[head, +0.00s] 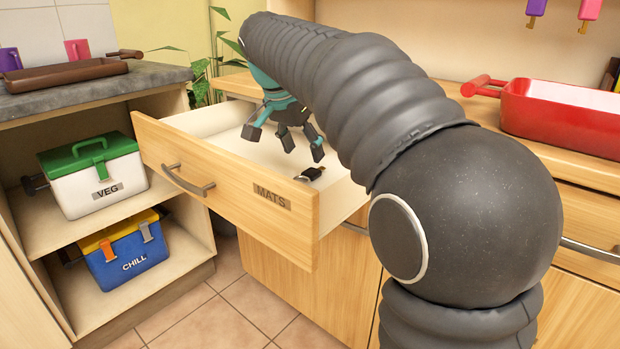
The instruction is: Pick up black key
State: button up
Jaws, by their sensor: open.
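A small black key (314,172) lies on the floor of the open drawer labelled MATS (228,187), near its front right part. A metallic part shows at its left end. My gripper (286,144) is over the drawer, pointing down, with its dark fingers spread and nothing between them. It is behind and a little left of the key, apart from it in the picture. How high the fingertips are above the drawer floor is hard to tell. My arm hides the drawer's back right part.
The drawer's front panel and side walls stand around the key. A red tray (560,118) sits on the counter at right. At left, a shelf holds a white VEG box (95,185) and a blue CHILL box (128,255). A brown tray (65,75) lies on the grey counter.

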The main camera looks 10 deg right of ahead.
aim_at(309, 172)
jog(key=shift+a+b+x, duration=0.2)
jog(key=shift+b+x, duration=0.35)
jog(key=shift+x, duration=2.4)
jog(key=shift+f, duration=0.1)
jog(key=c, duration=1)
